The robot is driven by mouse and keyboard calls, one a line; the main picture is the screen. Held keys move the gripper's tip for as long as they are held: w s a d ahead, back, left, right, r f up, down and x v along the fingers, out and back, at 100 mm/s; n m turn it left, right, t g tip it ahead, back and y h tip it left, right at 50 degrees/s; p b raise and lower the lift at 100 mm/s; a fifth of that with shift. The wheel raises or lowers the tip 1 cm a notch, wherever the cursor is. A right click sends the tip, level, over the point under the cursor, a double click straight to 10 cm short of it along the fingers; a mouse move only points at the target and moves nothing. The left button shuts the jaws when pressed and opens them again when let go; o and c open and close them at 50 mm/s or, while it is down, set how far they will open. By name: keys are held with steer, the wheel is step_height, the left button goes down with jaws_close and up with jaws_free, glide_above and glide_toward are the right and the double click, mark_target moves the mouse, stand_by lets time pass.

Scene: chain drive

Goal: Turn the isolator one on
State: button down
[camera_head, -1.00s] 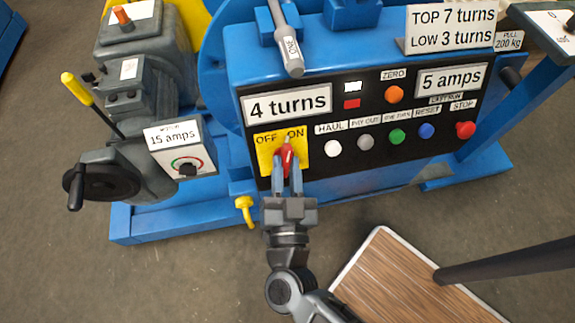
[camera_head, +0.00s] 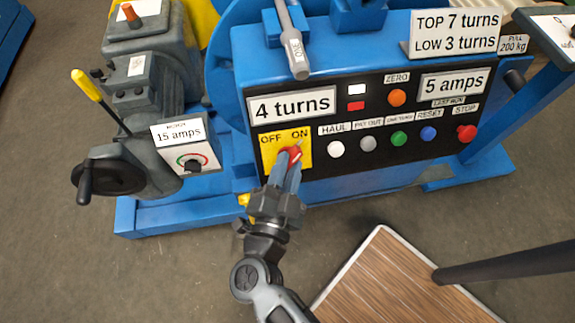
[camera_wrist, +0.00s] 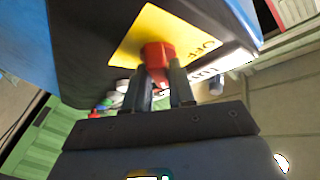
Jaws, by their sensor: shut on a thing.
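The isolator is a red rotary handle (camera_head: 291,154) on a yellow plate (camera_head: 269,150) marked OFF at left and ON at right, at the left end of the black panel. The handle is tilted, with its tip toward the ON mark. My gripper (camera_head: 287,166) reaches up from below, rolled to one side, and is shut on the red handle. The wrist view shows both fingers (camera_wrist: 161,88) at the red handle (camera_wrist: 157,56) in front of the yellow plate (camera_wrist: 150,30). The fingers hide the lower part of the handle.
White, grey, green, blue and red buttons (camera_head: 398,140) run to the right of the isolator. A grey motor with a handwheel (camera_head: 108,178) stands at left. A yellow piece (camera_head: 246,200) is below the panel, partly behind my gripper. A wooden board (camera_head: 395,280) lies front right.

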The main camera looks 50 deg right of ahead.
steer(key=shift+a, duration=0.1)
steer(key=c, duration=1)
jaws_free()
steer(key=shift+c, duration=0.2)
steer(key=v, duration=0.7)
steer(key=shift+a+b, duration=0.2)
steer(key=shift+b, duration=0.1)
steer(key=shift+s, duration=0.15)
